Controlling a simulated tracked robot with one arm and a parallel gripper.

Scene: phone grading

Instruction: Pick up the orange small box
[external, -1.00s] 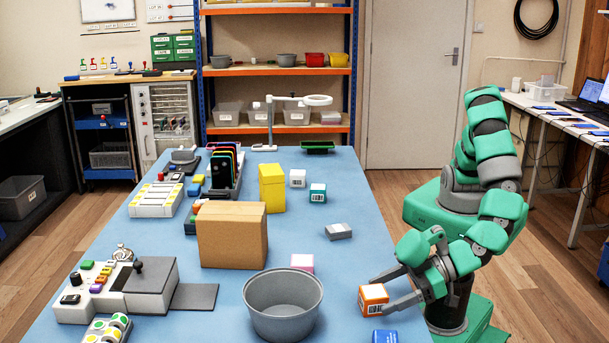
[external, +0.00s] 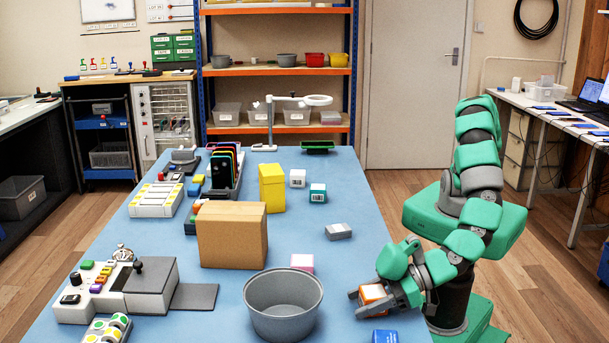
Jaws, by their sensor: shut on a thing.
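The orange small box (external: 371,294) is at the near right of the blue table, with its orange top and part of a white side showing. My gripper (external: 369,301) has its fingers on either side of the box and is shut on it. The near finger covers much of the box's front face. Whether the box touches the table or is slightly above it, I cannot tell.
A blue box (external: 384,336) lies just in front of my gripper. A grey bowl (external: 284,318) stands to the left, with a pink box (external: 302,262) behind it. A grey box (external: 338,231) lies farther back. A cardboard box (external: 232,238) stands left of centre.

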